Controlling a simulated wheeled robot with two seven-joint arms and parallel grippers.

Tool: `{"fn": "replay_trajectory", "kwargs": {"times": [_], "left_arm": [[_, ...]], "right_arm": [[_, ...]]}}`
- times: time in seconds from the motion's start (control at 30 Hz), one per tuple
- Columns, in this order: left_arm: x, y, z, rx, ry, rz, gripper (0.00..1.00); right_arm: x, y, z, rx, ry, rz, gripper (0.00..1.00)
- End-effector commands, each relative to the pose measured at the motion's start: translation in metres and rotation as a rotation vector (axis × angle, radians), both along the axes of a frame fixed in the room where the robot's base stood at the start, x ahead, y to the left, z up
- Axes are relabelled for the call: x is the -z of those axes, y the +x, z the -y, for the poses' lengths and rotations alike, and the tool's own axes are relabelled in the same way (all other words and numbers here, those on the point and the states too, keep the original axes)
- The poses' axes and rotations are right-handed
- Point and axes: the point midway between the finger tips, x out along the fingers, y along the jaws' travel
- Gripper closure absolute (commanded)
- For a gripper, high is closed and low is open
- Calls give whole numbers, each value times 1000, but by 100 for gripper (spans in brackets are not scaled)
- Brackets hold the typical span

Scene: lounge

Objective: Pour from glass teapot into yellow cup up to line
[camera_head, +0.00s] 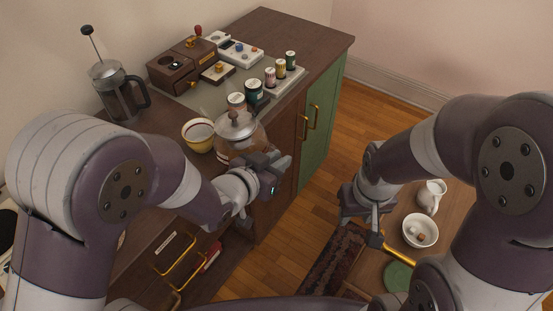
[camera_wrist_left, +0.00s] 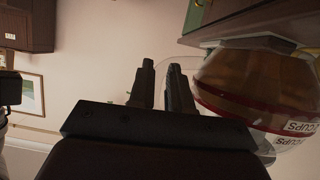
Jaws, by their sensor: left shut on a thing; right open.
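The glass teapot (camera_head: 240,135), with a metal lid and brown liquid in it, is at the right edge of the cabinet top. My left gripper (camera_head: 268,168) is at its near right side, shut on its handle. In the left wrist view the fingers (camera_wrist_left: 158,85) are close together beside the teapot (camera_wrist_left: 255,85), which has a red band and a printed label. The yellow cup (camera_head: 199,135) stands just left of the teapot, with a dark line inside its pale wall. My right gripper (camera_head: 362,215) is open and empty above the low table at the right.
A French press (camera_head: 118,92), a wooden box set (camera_head: 185,62), and several small jars (camera_head: 254,90) stand behind on the cabinet. A white bowl (camera_head: 420,231) and a small white jug (camera_head: 431,196) are on the low table. Brass drawer handles (camera_head: 180,268) stick out in front.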

Motion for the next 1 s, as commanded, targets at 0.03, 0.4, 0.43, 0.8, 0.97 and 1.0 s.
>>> {"fn": "replay_trajectory", "kwargs": {"times": [0.03,0.4,0.43,0.8,0.97,1.0], "left_arm": [[-4,1,0,1,-5,2,100],[-13,0,1,1,-35,-22,100],[-14,0,1,1,-38,-24,100],[-22,-1,2,1,-68,-48,100],[-26,-1,3,0,-82,-59,100],[-27,-1,3,1,-85,-61,100]], "right_arm": [[-4,0,0,0,0,0,57],[-14,0,0,0,0,0,57],[-15,0,0,0,0,0,57],[-25,0,0,0,0,0,57],[-29,0,0,0,0,0,57],[-31,0,0,0,0,0,57]]}}
